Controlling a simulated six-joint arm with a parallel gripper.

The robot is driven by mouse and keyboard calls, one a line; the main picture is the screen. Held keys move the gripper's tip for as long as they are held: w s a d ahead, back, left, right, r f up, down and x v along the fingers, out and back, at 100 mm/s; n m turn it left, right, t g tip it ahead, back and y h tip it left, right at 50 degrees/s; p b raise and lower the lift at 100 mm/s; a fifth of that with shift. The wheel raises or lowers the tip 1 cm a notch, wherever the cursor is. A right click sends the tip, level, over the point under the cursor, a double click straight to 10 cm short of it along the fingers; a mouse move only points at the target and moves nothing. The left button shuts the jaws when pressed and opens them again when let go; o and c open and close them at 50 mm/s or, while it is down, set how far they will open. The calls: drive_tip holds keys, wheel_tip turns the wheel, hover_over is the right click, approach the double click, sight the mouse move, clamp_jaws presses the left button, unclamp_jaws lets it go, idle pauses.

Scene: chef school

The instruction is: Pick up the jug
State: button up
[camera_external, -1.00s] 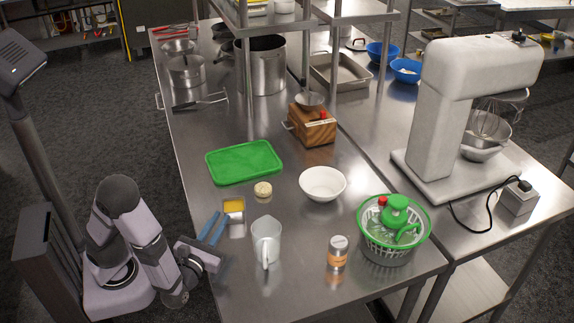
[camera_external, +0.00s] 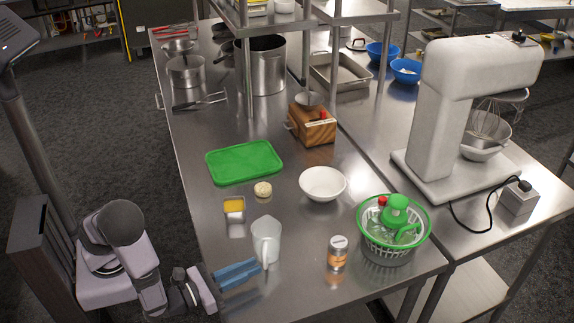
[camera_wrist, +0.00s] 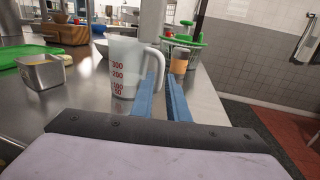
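The jug (camera_external: 266,238) is a translucent white measuring jug standing upright on the steel table. Its handle faces the front of the table, toward my gripper. In the wrist view the jug (camera_wrist: 124,72) shows red measuring marks, and its handle is on the right. My gripper (camera_external: 254,268) has blue fingers, held low over the table's front left edge just left of the handle. In the wrist view my gripper (camera_wrist: 164,84) is open, with a gap between the fingers. The handle lies at or just beyond the fingertips; I cannot tell whether they touch it.
A small metal tin (camera_external: 234,205) with yellow contents stands behind the gripper. An orange-labelled shaker (camera_external: 337,254) and a green salad spinner (camera_external: 394,249) stand right of the jug. A white bowl (camera_external: 322,185) and green tray (camera_external: 244,163) are farther back.

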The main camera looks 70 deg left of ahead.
drive_tip(key=shift+w+a+f+p, duration=0.1)
drive_tip(key=shift+w+a+p, duration=0.35)
drive_tip(key=shift+w, duration=1.05)
drive_tip(key=shift+w+a+p, duration=0.15)
drive_tip(key=shift+w+p, duration=0.5)
drive_tip(key=shift+w, duration=0.8)
drive_tip(key=shift+w+a+f+p, duration=0.1)
drive_tip(key=shift+w+a+p, duration=0.35)
drive_tip(key=shift+w, duration=1.05)
drive_tip(key=shift+d, duration=0.2)
clamp_jaws()
drive_tip(key=shift+r, duration=0.1)
drive_tip(key=shift+r, duration=0.3)
wheel_tip(320, 180, up, 9)
